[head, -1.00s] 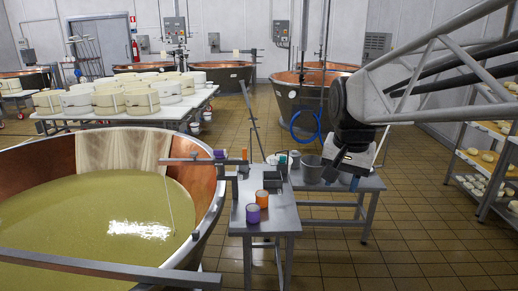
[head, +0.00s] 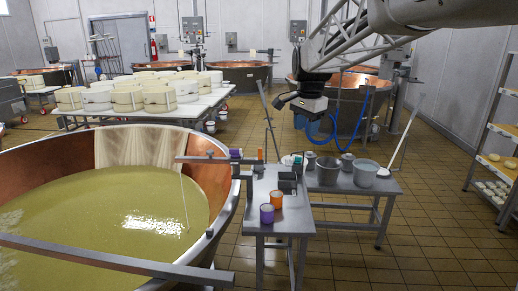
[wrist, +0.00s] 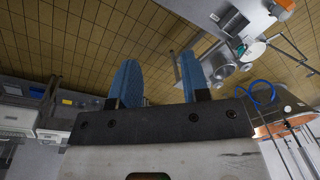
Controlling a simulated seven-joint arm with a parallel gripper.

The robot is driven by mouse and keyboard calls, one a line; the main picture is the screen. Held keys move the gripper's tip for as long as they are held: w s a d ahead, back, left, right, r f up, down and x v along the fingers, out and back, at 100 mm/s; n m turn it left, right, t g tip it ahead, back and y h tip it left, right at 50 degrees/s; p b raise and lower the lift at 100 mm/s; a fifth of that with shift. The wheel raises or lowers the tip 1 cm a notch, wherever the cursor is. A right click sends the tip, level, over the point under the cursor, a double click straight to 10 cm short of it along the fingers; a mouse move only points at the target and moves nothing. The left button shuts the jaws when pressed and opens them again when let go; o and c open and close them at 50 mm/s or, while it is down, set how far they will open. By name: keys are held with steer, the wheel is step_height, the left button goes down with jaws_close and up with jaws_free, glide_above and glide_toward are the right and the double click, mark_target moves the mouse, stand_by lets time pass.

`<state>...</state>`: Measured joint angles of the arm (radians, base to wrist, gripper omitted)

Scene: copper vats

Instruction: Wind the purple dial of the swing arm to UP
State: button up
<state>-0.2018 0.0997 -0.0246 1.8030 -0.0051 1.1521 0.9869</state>
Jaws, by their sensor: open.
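The swing arm (head: 205,160) is a dark bar reaching over the rim of the near copper vat, with a thin rod hanging into the yellow-green liquid. The small purple dial (head: 236,153) sits near its right end, beside an upright orange part (head: 260,155). Any markings on the dial are too small to read. My gripper (head: 300,121) is open and empty, up and to the right of the dial and well apart from it. Its two blue fingers also show spread in the wrist view (wrist: 158,78). I cannot make out the dial in the wrist view.
A metal table (head: 262,228) by the vat holds a purple cup (head: 267,214), an orange cup (head: 277,200) and a dark box (head: 287,184). Grey buckets (head: 328,171) stand on a second table behind. A blue hose (head: 325,133) hangs behind my gripper.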

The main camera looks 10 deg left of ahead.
steer(key=w+a+f+m, duration=0.1)
steer(key=w+a+m, duration=0.1)
steer(key=w+a, duration=0.6)
steer(key=m+g, duration=0.1)
steer(key=m, duration=0.5)
glide_toward(235, 152)
steer(key=shift+w+d+f, duration=0.15)
steer(key=shift+w+d, duration=0.05)
steer(key=shift+w, duration=0.3)
steer(key=shift+a, duration=0.1)
steer(key=shift+f, duration=0.2)
steer(key=shift+f, duration=3.8)
jaws_close()
